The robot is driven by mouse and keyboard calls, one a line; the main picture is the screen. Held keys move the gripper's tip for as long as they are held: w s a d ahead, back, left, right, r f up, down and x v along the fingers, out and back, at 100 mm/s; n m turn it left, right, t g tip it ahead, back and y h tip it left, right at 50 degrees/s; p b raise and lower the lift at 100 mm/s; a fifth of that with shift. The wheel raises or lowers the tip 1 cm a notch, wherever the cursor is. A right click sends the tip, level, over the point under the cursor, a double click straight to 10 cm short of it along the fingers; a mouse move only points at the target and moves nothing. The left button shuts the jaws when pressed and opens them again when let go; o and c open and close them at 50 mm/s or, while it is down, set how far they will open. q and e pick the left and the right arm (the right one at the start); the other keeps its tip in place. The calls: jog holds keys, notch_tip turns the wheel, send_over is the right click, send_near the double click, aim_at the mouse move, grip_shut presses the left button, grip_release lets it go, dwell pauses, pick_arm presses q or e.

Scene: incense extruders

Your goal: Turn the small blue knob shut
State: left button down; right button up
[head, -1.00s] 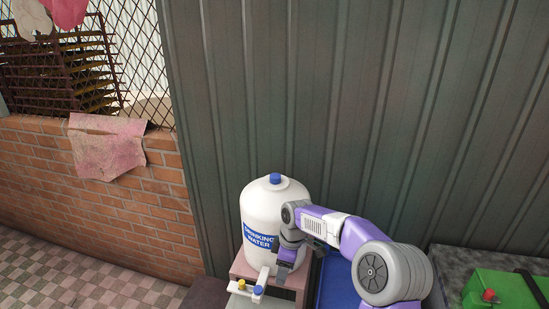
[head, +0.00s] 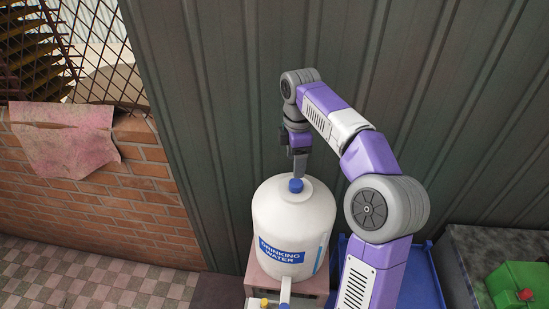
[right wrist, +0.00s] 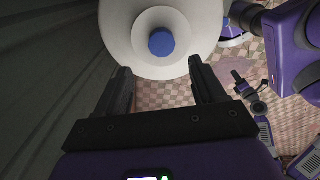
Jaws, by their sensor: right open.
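A white water bottle (head: 292,225) labelled "DRINKING WATER" stands upright with a blue cap (head: 296,186) on top. At its lower front is a pale tap (head: 285,290). The small blue knob (head: 283,306) is partly cut off by the bottom edge of the head view, beside a yellow knob (head: 264,302). My right gripper (head: 299,172) points down just above and behind the blue cap. In the right wrist view, my right gripper (right wrist: 160,68) is open and empty, with the bottle (right wrist: 115,25) and its cap (right wrist: 161,42) beyond the fingertips. My left gripper is not seen in the head view.
The bottle rests on a pinkish stand (head: 257,281). A blue tray (head: 425,280) is to its right, then a grey block (head: 470,250) and a green box (head: 520,280) with a red knob. A corrugated metal wall (head: 220,120) rises close behind. Tiled floor lies left.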

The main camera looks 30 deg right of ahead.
aim_at(295, 183)
jog(key=shift+w+f, duration=0.2)
jog(key=shift+w, duration=0.25)
jog(key=s+f, duration=0.1)
jog(key=s+f+b, duration=0.1)
jog(key=f, duration=0.1)
jog(key=shift+s, duration=0.1)
jog(key=f, duration=0.2)
jog(key=shift+w+f+b, duration=0.3)
jog(key=shift+w+f, duration=0.15)
jog(key=shift+f, duration=0.45)
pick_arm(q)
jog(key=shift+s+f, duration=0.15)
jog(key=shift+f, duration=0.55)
pick_arm(e)
jog(key=shift+s, duration=0.2)
